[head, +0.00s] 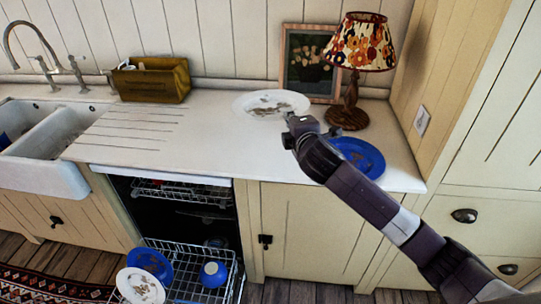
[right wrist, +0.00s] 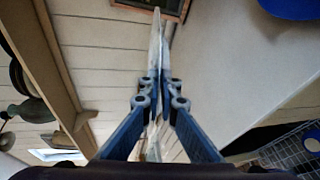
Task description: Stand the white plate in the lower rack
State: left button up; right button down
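A white plate (head: 268,101) with brown smears shows above the back of the counter, face up and slightly tilted. My right gripper (head: 299,124) is at the plate's near right edge and looks shut on its rim. In the right wrist view the fingers (right wrist: 159,88) are close together, with the plate (right wrist: 156,40) as a thin pale edge between them. The lower rack (head: 190,262) is pulled out of the open dishwasher. It holds another smeared white plate (head: 140,288), a blue plate (head: 150,264) and a blue cup (head: 213,274). My left gripper is not in view.
A blue plate (head: 358,157) lies on the counter (head: 215,130) under my right arm. A lamp (head: 348,112) and a picture frame (head: 310,60) stand behind the gripper. A brown caddy (head: 152,80) and the sink (head: 45,150) are at left. The upper rack (head: 185,192) hangs inside the dishwasher.

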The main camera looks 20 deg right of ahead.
jog(key=shift+r, duration=0.2)
send_over(287, 176)
notch_tip(287, 176, down, 15)
jog(key=shift+w+f, duration=0.1)
jog(key=shift+w, duration=0.05)
jog(key=shift+f, duration=2.25)
jog(key=c, duration=2.5)
grip_release()
jog(key=shift+f, duration=0.15)
jog(key=o, duration=0.3)
jog(key=shift+o, duration=0.2)
jog(key=shift+f, duration=0.25)
jog(key=b+v, duration=0.1)
jog(key=v, duration=0.7)
jog(key=shift+r, duration=0.2)
